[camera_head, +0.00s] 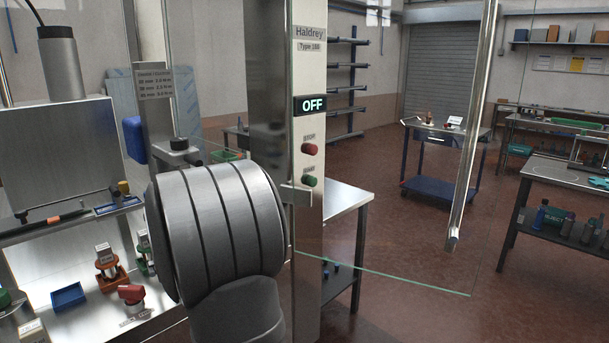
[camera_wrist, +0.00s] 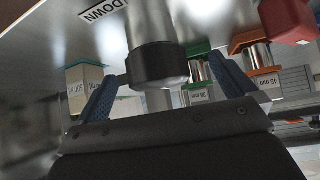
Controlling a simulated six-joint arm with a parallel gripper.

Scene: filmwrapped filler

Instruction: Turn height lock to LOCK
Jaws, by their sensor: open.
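In the wrist view my gripper (camera_wrist: 150,68) is open, with blue ridged fingers spread apart. A black round collar or knob (camera_wrist: 158,66) on a metal shaft lies between them in the picture; contact cannot be told. A label reading DOWN (camera_wrist: 103,14) is on the metal surface beyond. No LOCK marking is readable, so I cannot tell for sure which part is the height lock. In the head view a red-topped knob (camera_head: 131,292) stands on the bench beside a small unreadable label (camera_head: 135,321). My gripper is hidden there behind my large grey arm link.
A machine column (camera_head: 310,80) marked Haldrey shows OFF, with a red button (camera_head: 310,149) and a green button (camera_head: 309,181). An orange holder (camera_head: 110,279) and a blue tray (camera_head: 68,296) are on the bench. In the wrist view an orange holder (camera_wrist: 249,39) and green holder (camera_wrist: 198,49) are close.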

